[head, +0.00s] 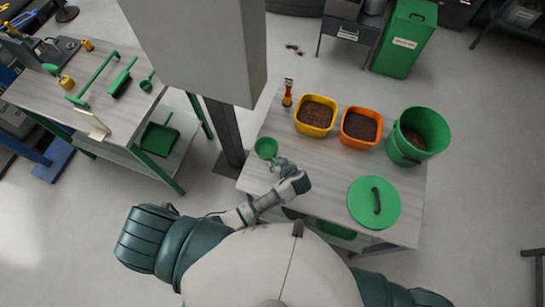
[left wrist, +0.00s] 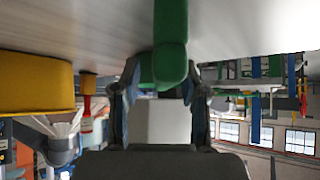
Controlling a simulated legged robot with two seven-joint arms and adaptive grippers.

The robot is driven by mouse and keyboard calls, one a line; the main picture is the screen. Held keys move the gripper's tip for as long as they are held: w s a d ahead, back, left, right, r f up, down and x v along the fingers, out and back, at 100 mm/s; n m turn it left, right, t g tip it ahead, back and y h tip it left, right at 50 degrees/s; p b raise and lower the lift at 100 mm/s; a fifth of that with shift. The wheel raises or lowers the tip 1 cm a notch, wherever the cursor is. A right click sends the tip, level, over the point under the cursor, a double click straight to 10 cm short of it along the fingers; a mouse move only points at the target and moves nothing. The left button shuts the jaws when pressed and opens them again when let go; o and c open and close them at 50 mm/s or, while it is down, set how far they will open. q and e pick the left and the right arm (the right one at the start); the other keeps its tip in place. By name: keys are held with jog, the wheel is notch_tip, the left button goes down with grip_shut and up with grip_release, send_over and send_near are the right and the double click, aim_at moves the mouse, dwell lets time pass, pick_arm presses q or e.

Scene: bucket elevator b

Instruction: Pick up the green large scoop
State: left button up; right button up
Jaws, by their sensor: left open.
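The green large scoop (head: 266,148) lies on the light wood-grain table, near its left edge, with its round bowl pointing away from me. My left gripper (head: 281,165) is low over the table, right at the scoop's handle end. In the left wrist view, which is upside down, the green handle (left wrist: 170,45) runs in between the two fingers of my left gripper (left wrist: 158,88). The fingers stand apart, one on each side of the handle. I cannot tell whether either finger touches it. My right gripper is out of view.
The table (head: 310,180) also holds a yellow bin (head: 316,115), an orange bin (head: 361,126), a green bucket (head: 418,136), a green lid (head: 374,203) and a small red-topped bottle (head: 287,92). A grey column (head: 225,130) stands beside the table's left edge.

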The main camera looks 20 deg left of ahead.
pick_arm(q)
jog(key=shift+s+a, duration=0.1)
grip_shut()
jog(key=shift+r, duration=0.1)
